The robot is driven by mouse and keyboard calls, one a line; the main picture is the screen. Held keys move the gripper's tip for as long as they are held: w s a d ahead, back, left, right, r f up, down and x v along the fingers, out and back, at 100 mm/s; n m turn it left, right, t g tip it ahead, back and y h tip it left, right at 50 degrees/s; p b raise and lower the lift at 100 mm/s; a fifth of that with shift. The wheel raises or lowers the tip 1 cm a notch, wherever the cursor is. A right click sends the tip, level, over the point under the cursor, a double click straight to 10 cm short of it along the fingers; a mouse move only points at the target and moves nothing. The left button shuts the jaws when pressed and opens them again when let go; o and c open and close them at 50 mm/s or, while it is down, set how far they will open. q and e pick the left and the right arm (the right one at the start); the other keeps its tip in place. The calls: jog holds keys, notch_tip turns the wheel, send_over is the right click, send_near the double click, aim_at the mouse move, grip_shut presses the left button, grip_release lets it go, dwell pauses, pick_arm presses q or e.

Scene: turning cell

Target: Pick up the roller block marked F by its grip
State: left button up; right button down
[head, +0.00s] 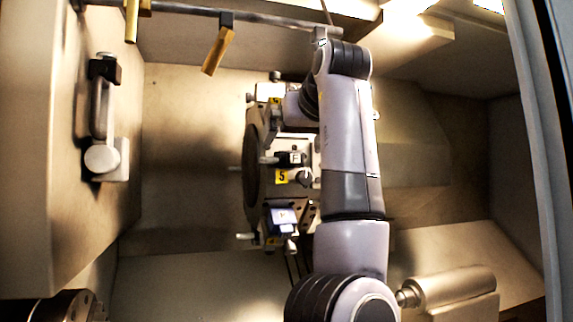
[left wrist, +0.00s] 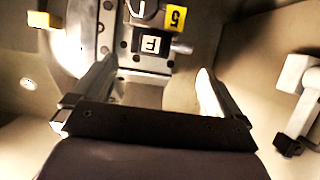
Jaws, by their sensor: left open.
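The roller block marked F (head: 295,158) sits on the turret, with a white F label on a dark body, beside a yellow tag 5 (head: 282,177). In the left wrist view the F block (left wrist: 152,44) lies ahead of my left gripper (left wrist: 153,75), roughly centred between its two fingers. The fingers are wide apart and empty, and the block appears beyond their tips. My right gripper is not seen.
The round turret disc (head: 252,165) carries other holders, including one with a pale blue-white label (head: 283,217) below the F block. A grey arm-like fixture (head: 102,125) is on the left wall. A bar with yellow handles (head: 217,50) crosses the top. A grey cylinder (head: 455,287) lies lower right.

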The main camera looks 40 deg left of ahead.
aim_at(285, 154)
pick_arm(q)
jog(key=p+x, duration=0.1)
jog(key=x, duration=0.5)
jog(key=shift+s, duration=0.1)
jog(key=c, duration=1.4)
jog(key=shift+r, duration=0.1)
jog(key=shift+c, duration=1.3)
jog(key=shift+r, duration=0.15)
